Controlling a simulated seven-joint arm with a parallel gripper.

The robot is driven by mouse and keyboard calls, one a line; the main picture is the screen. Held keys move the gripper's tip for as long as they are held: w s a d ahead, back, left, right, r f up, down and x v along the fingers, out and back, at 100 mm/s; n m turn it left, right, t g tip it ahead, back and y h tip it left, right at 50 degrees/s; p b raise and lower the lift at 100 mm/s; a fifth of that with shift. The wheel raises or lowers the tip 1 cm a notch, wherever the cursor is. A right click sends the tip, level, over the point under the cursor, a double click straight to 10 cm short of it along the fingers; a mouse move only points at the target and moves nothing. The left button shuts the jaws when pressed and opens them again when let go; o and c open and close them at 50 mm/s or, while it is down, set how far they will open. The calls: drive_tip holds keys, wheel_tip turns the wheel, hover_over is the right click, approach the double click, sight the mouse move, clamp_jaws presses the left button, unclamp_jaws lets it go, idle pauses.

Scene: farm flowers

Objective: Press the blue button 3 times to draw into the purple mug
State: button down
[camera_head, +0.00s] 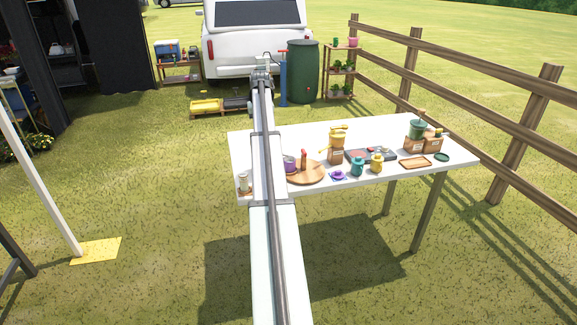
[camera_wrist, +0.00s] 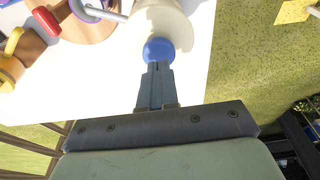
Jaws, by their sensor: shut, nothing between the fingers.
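In the wrist view the blue button (camera_wrist: 158,49) sits on the end of a cream, rounded dispenser (camera_wrist: 163,18), with a grey spout (camera_wrist: 103,12) reaching left. My gripper (camera_wrist: 158,66) is shut and empty. Its fingertips are right at the button's near edge; I cannot tell whether they touch it. In the head view the purple mug (camera_head: 289,164) stands on a round wooden board (camera_head: 308,176), partly hidden by my arm. A pale cylinder (camera_head: 244,182), likely the dispenser, stands left of my arm. The gripper cannot be made out there.
A fence (camera_head: 480,93) runs behind.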

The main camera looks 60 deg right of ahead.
drive_tip(key=shift+f, duration=0.2)
idle(0.5)
drive_tip(key=shift+f, duration=1.05)
drive_tip(key=shift+r, duration=1.25)
idle(2.0)
wheel_tip(320, 180, up, 6)
idle(0.7)
drive_tip(key=shift+f, duration=0.1)
idle(0.3)
